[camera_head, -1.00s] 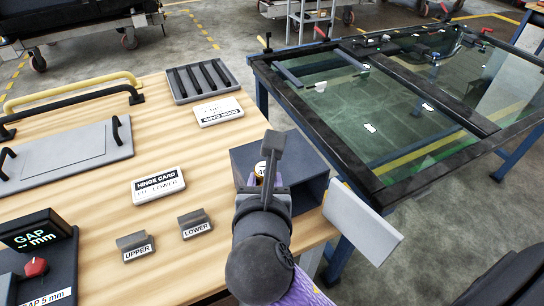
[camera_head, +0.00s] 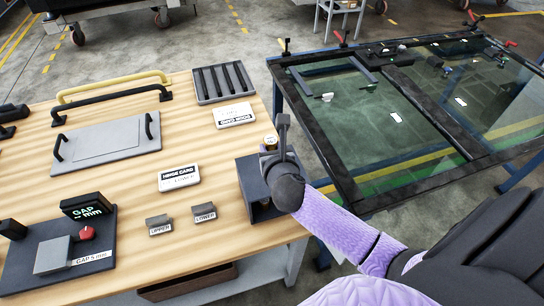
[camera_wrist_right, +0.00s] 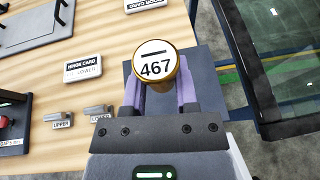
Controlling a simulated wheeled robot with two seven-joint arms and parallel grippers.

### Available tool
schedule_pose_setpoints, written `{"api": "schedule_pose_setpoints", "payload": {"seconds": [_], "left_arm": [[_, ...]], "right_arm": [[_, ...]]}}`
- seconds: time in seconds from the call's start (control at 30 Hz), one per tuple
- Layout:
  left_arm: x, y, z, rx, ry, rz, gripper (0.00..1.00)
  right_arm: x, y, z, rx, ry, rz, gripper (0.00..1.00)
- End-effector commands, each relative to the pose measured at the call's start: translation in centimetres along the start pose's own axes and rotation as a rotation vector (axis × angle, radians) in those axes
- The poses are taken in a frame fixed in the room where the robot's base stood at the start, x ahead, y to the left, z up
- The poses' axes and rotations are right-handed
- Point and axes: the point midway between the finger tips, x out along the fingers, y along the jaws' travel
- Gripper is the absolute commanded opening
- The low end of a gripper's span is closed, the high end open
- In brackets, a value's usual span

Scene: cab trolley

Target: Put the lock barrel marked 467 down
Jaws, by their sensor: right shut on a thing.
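The lock barrel marked 467 (camera_wrist_right: 155,66) is a short round piece with a gold rim and a white face. In the right wrist view its face is toward the camera, between the purple fingers of my right gripper (camera_wrist_right: 158,98). My right gripper (camera_head: 277,158) is shut on it, and the barrel's gold side (camera_head: 270,143) shows at the fingers in the head view. Gripper and barrel are over or in front of a dark blue-grey box (camera_head: 247,180) at the bench's right edge; their height above it is unclear. My left gripper is not in view.
Left of the box are a hinge card (camera_head: 179,177), the UPPER block (camera_head: 159,224) and the LOWER block (camera_head: 204,213). A slotted dark tray (camera_head: 222,82) and another card (camera_head: 234,115) lie further back. A framed glass panel (camera_head: 385,130) stands right of the bench.

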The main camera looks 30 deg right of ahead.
Motion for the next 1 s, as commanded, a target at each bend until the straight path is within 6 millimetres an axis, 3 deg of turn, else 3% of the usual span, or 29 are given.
{"api": "schedule_pose_setpoints", "payload": {"seconds": [0.07, 0.2, 0.53, 0.87, 0.9, 1.0], "left_arm": [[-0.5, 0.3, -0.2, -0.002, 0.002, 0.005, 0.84], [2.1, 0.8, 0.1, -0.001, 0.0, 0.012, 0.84], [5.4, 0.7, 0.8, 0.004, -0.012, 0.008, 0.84], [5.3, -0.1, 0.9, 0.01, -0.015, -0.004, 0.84], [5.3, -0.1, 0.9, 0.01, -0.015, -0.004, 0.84], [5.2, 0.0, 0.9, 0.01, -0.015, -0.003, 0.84]], "right_arm": [[0.4, -0.7, -0.2, -0.001, 0.001, -0.001, 0.0], [2.2, -0.9, -4.4, 0.001, 0.004, 0.0, 0.0], [4.2, -0.8, -9.4, 0.001, 0.003, 0.001, 0.0], [4.2, -0.8, -9.4, -0.002, 0.0, 0.002, 0.0], [4.2, -0.8, -9.5, -0.002, 0.001, 0.001, 0.41], [4.2, -0.8, -9.4, -0.001, 0.0, 0.001, 0.62]]}}
